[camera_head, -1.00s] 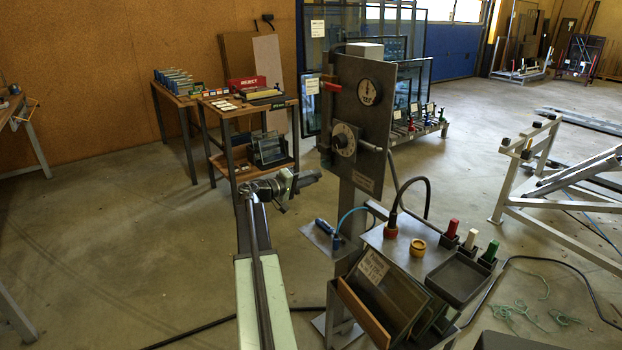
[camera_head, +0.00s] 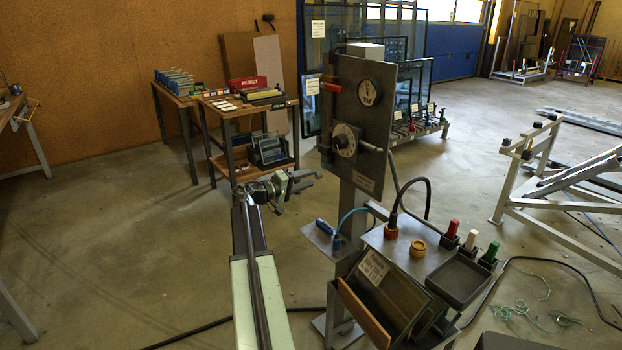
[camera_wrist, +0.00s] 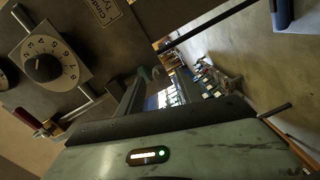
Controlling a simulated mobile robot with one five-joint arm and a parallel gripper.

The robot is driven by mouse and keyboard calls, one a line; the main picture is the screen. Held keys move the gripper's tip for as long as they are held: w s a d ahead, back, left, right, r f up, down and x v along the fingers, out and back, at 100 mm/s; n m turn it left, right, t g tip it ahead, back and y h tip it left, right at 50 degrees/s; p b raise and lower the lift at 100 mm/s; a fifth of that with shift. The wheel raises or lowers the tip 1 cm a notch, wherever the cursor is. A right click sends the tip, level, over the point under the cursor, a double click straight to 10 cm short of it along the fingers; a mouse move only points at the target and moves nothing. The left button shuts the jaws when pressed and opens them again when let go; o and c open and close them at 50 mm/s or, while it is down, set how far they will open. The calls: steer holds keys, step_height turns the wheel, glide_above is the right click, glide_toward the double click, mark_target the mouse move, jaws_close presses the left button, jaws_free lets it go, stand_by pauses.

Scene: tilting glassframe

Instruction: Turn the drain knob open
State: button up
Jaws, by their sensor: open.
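A grey upright panel (camera_head: 360,125) carries a round gauge and, below it, a numbered dial with a black centre knob (camera_head: 344,141). The dial also shows large at the left of the wrist view (camera_wrist: 42,68). A red-handled lever (camera_head: 331,87) and a light rod (camera_head: 371,147) are on the panel too. A yellow round knob (camera_head: 418,247) sits on the grey box in front. I cannot read which one is marked as the drain. My gripper (camera_head: 312,180) is open and empty, left of the panel's post and below the dial, apart from it.
The grey box holds a black tray (camera_head: 459,278), coloured-handled tools and a black hose. Work tables stand behind left. White trestles (camera_head: 530,185) stand right. The floor at left is clear.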

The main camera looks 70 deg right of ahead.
steer(key=v, duration=0.6)
